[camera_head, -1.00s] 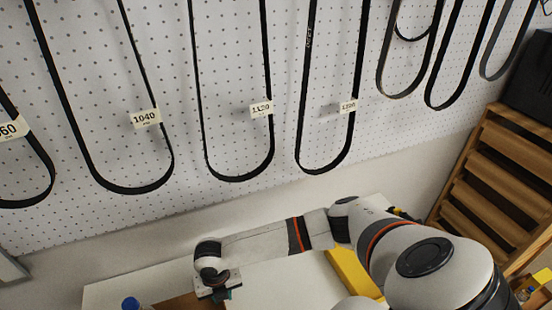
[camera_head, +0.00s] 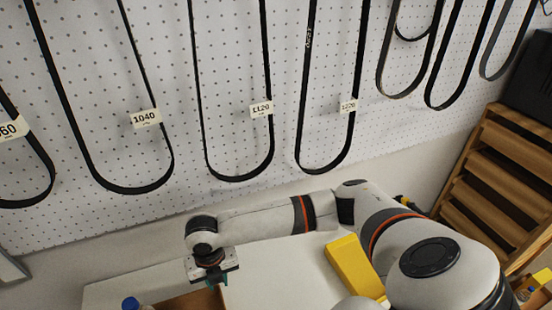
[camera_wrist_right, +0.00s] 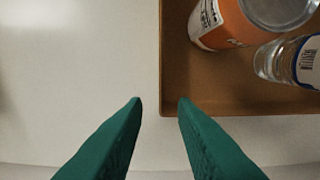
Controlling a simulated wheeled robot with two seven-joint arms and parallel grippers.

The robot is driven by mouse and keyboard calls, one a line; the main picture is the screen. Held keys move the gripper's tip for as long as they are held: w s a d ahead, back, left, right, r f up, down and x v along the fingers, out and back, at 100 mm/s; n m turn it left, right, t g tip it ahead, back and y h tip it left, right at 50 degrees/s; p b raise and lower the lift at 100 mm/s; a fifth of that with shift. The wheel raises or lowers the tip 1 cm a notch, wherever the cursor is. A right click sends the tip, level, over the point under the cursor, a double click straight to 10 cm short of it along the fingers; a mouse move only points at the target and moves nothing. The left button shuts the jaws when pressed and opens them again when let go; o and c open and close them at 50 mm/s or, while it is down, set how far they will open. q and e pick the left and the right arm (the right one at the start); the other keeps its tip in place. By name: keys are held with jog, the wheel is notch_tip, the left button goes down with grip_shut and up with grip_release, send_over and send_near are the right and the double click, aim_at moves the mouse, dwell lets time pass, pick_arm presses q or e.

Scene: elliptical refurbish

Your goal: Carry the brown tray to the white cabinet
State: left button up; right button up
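The brown tray (camera_head: 190,302) shows only in part at the bottom edge of the head view, on a white surface. In the right wrist view, the tray (camera_wrist_right: 215,92) holds an orange-labelled can (camera_wrist_right: 222,22) and a clear bottle (camera_wrist_right: 285,60) lying at the right. My right gripper (camera_head: 219,283) is above the tray's edge. In the right wrist view its green fingertips (camera_wrist_right: 160,100) are apart, with the tray's left wall lined up in the gap; nothing is gripped. My left gripper is not in view. I cannot pick out the white cabinet for certain.
A yellow object (camera_head: 352,266) lies on the white surface (camera_head: 280,278) beside my right arm. A blue-capped bottle (camera_head: 130,303) is at the bottom left. Behind stands a pegboard wall (camera_head: 230,90) with hanging black belts; a wooden slatted rack (camera_head: 500,160) is at the right.

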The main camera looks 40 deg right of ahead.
notch_tip(320, 180, up, 4)
jog(key=shift+f, duration=0.2)
jog(key=shift+s+f, duration=0.1)
dwell(0.5)
